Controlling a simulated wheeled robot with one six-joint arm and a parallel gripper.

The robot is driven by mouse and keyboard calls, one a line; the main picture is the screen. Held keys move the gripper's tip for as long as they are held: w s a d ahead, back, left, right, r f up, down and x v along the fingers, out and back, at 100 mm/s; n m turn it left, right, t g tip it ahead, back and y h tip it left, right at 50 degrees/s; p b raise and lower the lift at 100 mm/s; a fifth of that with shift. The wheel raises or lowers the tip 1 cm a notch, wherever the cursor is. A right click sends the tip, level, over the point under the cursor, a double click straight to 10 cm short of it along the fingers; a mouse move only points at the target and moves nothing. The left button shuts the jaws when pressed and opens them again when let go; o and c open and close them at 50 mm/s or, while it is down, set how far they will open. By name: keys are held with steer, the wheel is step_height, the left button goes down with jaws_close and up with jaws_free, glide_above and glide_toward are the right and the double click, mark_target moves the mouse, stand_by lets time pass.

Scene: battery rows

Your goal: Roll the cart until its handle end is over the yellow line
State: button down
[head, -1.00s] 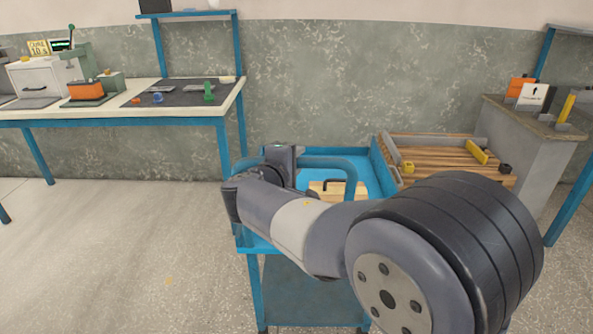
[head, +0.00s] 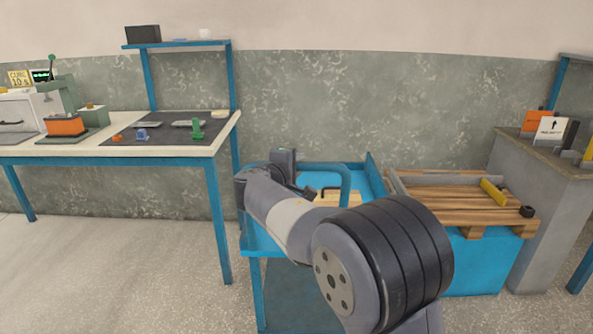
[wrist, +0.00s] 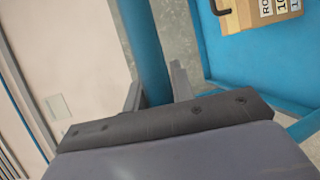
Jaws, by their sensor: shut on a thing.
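The blue cart (head: 256,242) stands in front of the wall, with a raised tray-like top and a lower shelf. In the head view my arm hides the grip and part of the cart. A wooden case (head: 338,198) with a dark handle lies on the cart; its label shows in the wrist view (wrist: 262,14). I cannot see the yellow line.
A workbench (head: 190,150) with tools stands close on the cart's left. A wooden pallet (head: 450,204) on a blue base stands close on its right, beside a grey counter (head: 520,205). Bare floor (head: 120,265) lies at the front left.

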steer(key=shift+w+d+p, duration=0.1)
steer(key=shift+w+p, duration=0.25)
steer(key=shift+w, duration=1.65)
steer(key=c, duration=1.2)
jaws_free()
steer(key=shift+s, duration=0.1)
steer(key=v, duration=1)
steer(key=shift+s, duration=0.3)
steer(key=shift+r, duration=0.1)
